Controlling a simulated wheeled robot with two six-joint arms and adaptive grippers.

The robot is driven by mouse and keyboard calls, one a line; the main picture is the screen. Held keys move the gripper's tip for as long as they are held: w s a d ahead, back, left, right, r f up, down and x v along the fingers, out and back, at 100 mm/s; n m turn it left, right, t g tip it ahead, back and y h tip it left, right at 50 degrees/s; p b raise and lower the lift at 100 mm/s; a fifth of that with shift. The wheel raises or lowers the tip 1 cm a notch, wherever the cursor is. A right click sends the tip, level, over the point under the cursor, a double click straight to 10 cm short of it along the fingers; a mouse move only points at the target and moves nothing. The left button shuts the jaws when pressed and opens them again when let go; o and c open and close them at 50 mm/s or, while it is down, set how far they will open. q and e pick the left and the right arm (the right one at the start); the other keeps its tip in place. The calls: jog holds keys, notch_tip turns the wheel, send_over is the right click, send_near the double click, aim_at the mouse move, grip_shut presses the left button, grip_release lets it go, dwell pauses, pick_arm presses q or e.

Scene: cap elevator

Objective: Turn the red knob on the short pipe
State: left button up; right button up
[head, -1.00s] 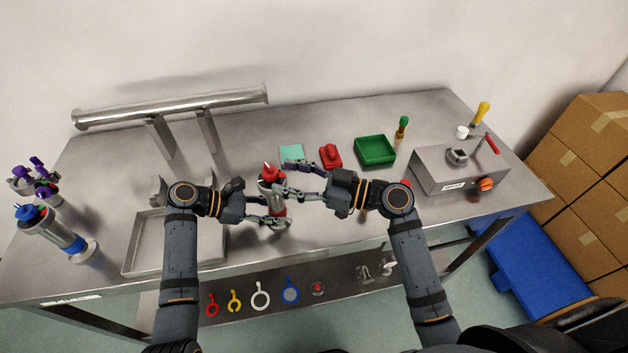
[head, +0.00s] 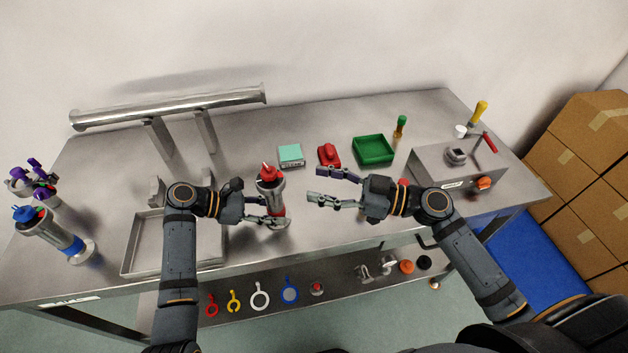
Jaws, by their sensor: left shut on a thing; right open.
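The short pipe (head: 273,202) stands upright on the metal table, in front of the teal-topped scale. It has a grey body and a red band low down. The red knob (head: 269,170) sits on its top. My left gripper (head: 277,210) is shut on the short pipe from the left, around its lower part near the red band. My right gripper (head: 314,184) is open and empty to the right of the pipe, apart from it, with its fingers pointing left.
A metal tray (head: 128,256) lies left of the pipe. A blue-knobbed pipe (head: 62,238) stands farther left. A scale (head: 291,155), a red item (head: 328,154) and a green bin (head: 375,150) stand behind. A metal box (head: 440,178) with levers is at right.

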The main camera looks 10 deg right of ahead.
aim_at(277, 172)
jog(key=w+a+n+g, duration=0.1)
jog(key=a+g, duration=0.1)
jog(key=a, duration=0.1)
jog(key=w+a+n+g+y, duration=0.1)
jog(key=w+a+n+g, duration=0.1)
jog(key=a, duration=0.2)
jog(key=w+a+n+g+y, duration=0.1)
jog(key=w+a+g, duration=0.1)
jog(key=a+g, duration=0.1)
jog(key=shift+w+a+r+n, duration=0.15)
jog(key=shift+w+a+n, duration=0.1)
jog(key=shift+a+n, duration=0.2)
